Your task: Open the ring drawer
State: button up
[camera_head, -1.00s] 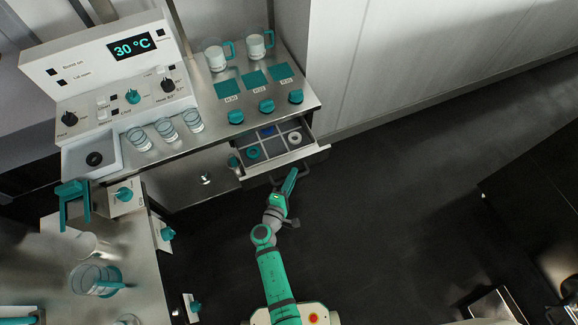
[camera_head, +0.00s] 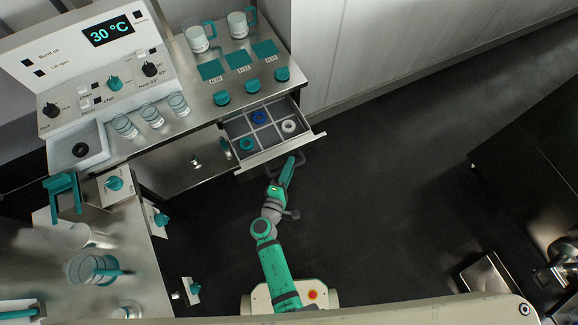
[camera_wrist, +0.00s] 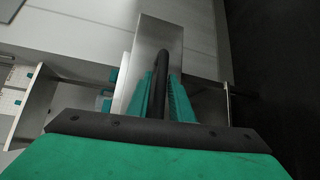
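The ring drawer (camera_head: 312,138) sticks out from the metal counter, and its divided inside shows. A teal ring (camera_head: 246,143), a blue ring (camera_head: 259,117) and a pale grey ring (camera_head: 289,126) lie in separate compartments. My gripper (camera_head: 289,165) is at the dark bar handle on the drawer's front. In the wrist view, the handle (camera_wrist: 160,75) runs between the two teal fingers (camera_wrist: 161,98), which look closed on it from both sides. Part of the handle is hidden by the gripper.
The counter holds teal knobs (camera_head: 252,85), two mugs (camera_head: 238,25) and several glasses (camera_head: 151,115). A control panel (camera_head: 108,75) reads 30 °C. A side table (camera_head: 135,270) stands at the left. Dark floor (camera_head: 390,200) is free to the right of my arm.

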jog(key=shift+s+a, duration=0.1)
jog(key=shift+a, duration=0.1)
jog(key=shift+s+a, duration=0.1)
jog(key=shift+s, duration=0.15)
jog(key=v, duration=1)
